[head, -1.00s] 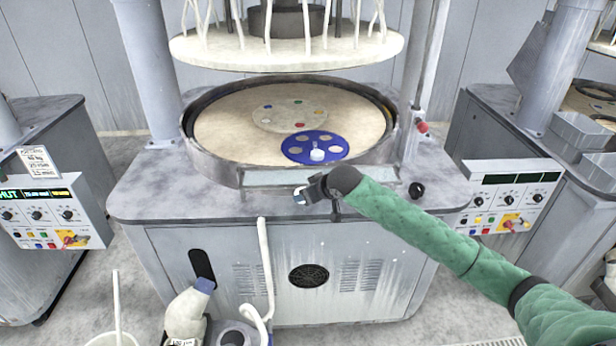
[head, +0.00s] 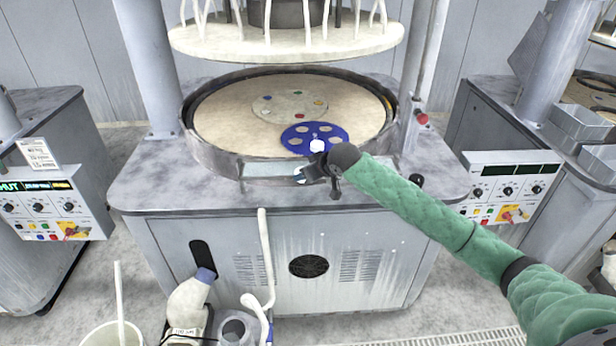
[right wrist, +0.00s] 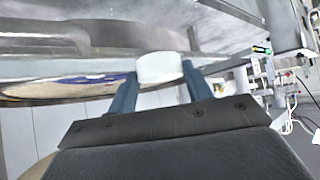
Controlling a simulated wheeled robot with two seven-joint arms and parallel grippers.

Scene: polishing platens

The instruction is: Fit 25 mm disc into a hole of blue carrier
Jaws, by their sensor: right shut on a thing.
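The blue carrier (head: 315,128) lies flat on the near right part of the tan platen. Pale holes show in it, and a small white piece (head: 317,146) sits at its near edge, over or in the nearest hole; I cannot tell which. My right gripper (head: 300,174) is in front of the platen's near rim, short of the carrier. In the right wrist view my right gripper (right wrist: 158,82) is shut on a white disc (right wrist: 160,68), held between the blue-grey fingertips. In the head view that disc is small and partly hidden. My left gripper is not in view.
The platen (head: 225,120) has a raised grey rim (head: 212,148) around it. A pale round plate (head: 300,174) with several colored spots lies behind the carrier. An upper plate (head: 285,48) with hoses hangs above. A white bucket (head: 98,337) stands at lower left.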

